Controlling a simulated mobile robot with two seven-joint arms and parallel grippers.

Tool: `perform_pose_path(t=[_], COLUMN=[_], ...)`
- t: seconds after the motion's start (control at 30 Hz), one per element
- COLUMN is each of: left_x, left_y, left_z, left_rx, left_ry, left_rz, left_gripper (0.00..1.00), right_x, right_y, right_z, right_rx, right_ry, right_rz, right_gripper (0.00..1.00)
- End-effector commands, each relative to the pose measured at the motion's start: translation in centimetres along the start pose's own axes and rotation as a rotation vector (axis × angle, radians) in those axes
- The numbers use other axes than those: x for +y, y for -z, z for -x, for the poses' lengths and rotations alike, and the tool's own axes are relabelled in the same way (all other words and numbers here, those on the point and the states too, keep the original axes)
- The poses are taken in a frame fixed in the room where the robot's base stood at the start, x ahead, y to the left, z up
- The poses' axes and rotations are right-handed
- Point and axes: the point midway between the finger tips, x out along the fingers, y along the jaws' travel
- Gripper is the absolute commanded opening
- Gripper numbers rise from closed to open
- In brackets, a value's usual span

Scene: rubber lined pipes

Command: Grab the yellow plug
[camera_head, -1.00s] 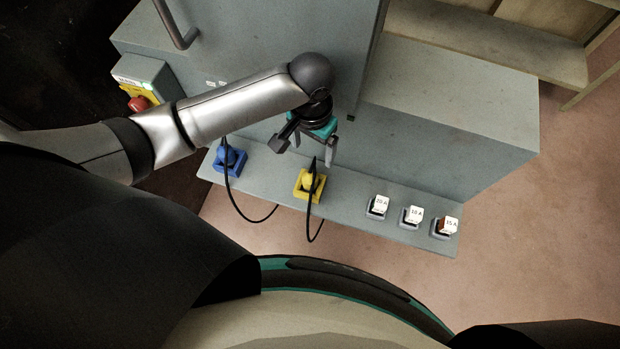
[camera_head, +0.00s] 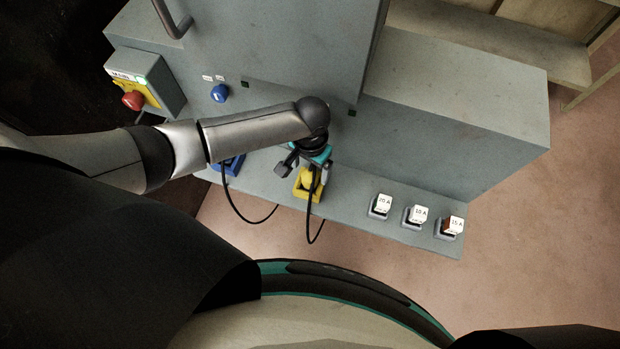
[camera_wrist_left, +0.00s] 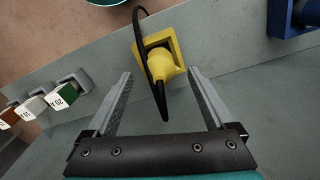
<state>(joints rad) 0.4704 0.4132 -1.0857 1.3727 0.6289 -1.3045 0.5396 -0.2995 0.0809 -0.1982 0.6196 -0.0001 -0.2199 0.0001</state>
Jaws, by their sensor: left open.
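The yellow plug (camera_head: 308,180) sits in its yellow square socket (camera_head: 301,193) on the grey ledge, with a black cable hanging from it. In the left wrist view the yellow plug (camera_wrist_left: 158,75) lies ahead of the fingertips, roughly midway between them, with the cable arching over it. My left gripper (camera_head: 307,172) is open and reaches down over the plug from above; it partly covers the plug in the head view. In the left wrist view the open fingers of the left gripper (camera_wrist_left: 160,78) are empty. My right gripper is not in view.
A blue plug and socket (camera_head: 232,164) stand left on the ledge, partly behind my arm; the blue socket also shows in the left wrist view (camera_wrist_left: 290,18). Several labelled fuses (camera_head: 416,214) line the ledge's right. A red button box (camera_head: 133,99) and blue knob (camera_head: 220,93) are at left.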

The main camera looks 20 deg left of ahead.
Motion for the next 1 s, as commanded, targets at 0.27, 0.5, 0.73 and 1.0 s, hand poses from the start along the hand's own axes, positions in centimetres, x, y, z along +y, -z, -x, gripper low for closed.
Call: perform_pose_path(t=[0.27, 0.5, 0.73, 1.0], left_x=[0.1, 0.1, 0.1, 0.1], left_y=[0.0, 0.0, 0.0, 0.0], left_z=[-2.8, -2.8, -2.8, -2.8], left_rx=[0.001, 0.001, 0.001, 0.0], left_ry=[-0.001, -0.001, -0.001, -0.001], left_rz=[-0.001, -0.001, -0.001, 0.0], left_gripper=[0.88, 0.86, 0.6, 0.29], right_x=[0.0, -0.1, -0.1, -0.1], right_y=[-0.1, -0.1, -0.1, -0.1], right_z=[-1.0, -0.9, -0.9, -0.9], right_rx=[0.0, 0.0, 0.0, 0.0], right_ry=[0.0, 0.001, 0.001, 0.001], right_rz=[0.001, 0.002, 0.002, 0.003], right_gripper=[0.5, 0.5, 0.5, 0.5])
